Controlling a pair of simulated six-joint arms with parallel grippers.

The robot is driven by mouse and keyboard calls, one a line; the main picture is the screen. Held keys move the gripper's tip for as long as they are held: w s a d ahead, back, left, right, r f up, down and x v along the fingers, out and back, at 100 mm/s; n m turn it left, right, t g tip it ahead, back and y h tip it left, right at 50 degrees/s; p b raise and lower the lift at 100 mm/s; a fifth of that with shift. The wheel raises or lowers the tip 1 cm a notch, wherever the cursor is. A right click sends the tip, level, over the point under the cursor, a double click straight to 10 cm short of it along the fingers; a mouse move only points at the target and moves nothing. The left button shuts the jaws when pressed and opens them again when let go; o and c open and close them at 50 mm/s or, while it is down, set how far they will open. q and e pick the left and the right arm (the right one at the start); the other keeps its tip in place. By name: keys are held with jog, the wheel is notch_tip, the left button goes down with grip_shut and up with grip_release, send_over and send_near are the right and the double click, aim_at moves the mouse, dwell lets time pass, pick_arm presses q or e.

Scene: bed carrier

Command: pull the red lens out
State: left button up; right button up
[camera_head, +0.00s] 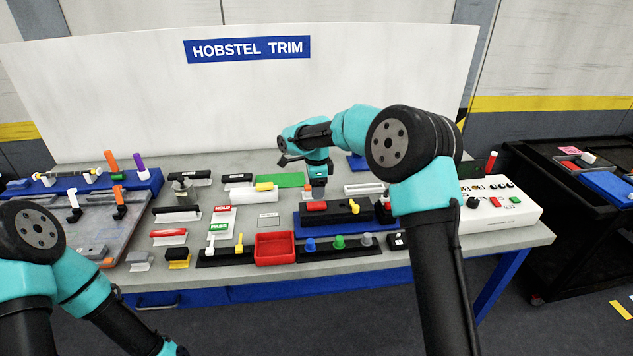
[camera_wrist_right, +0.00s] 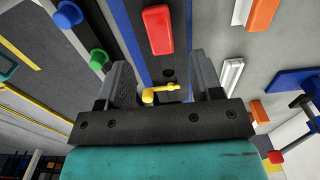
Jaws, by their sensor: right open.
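The red lens (camera_head: 317,206) is a small rounded red bar seated on a black block (camera_head: 338,216) on a blue base, at the middle right of the bench. It also shows at the top of the right wrist view (camera_wrist_right: 158,30). A yellow lever (camera_head: 354,206) stands on the same block. My right gripper (camera_head: 318,188) hangs over the block area, open and empty. In the right wrist view its two fingers (camera_wrist_right: 160,78) are spread, with the yellow lever (camera_wrist_right: 162,94) appearing between them and the lens beyond the tips. My left arm is at lower left; its gripper is out of view.
Blue, green and grey knobs (camera_head: 338,241) stand on a black strip in front of the block. A red bin (camera_head: 274,249) is to the left front. A white control box (camera_head: 500,207) is to the right. A white bracket (camera_head: 364,189) lies behind.

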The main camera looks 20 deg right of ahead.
aim_at(316, 204)
jog(key=shift+f, duration=3.1)
jog(key=shift+c, duration=0.4)
grip_shut()
jog(key=shift+r, duration=0.45)
jog(key=shift+r, duration=1.8)
